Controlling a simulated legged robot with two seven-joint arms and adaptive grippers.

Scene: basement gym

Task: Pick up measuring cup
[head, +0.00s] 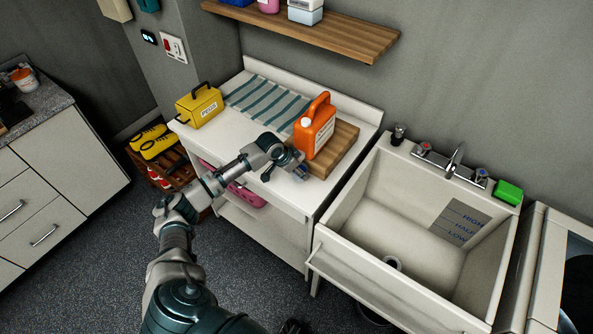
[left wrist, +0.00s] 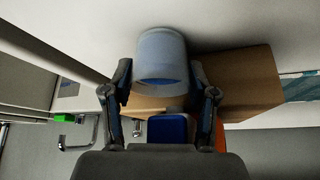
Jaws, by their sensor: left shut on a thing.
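The measuring cup is a small pale blue, translucent cup (left wrist: 162,55) in the left wrist view. My left gripper (left wrist: 160,78) has one finger on each side of it and is shut on it. In the head view my left gripper (head: 285,168) is at the front edge of the white counter, just in front of the wooden board. The cup (head: 301,173) shows there only as a small bluish patch beside the fingers, partly hidden. I cannot tell whether the cup still touches the counter. My right gripper is not in view.
An orange jug (head: 314,128) stands on the wooden board (head: 338,150) close behind the gripper. A yellow box (head: 199,105) and a striped cloth (head: 266,103) are on the white counter (head: 212,142). A sink (head: 345,225) is to the right. A wooden shelf (head: 345,36) hangs above.

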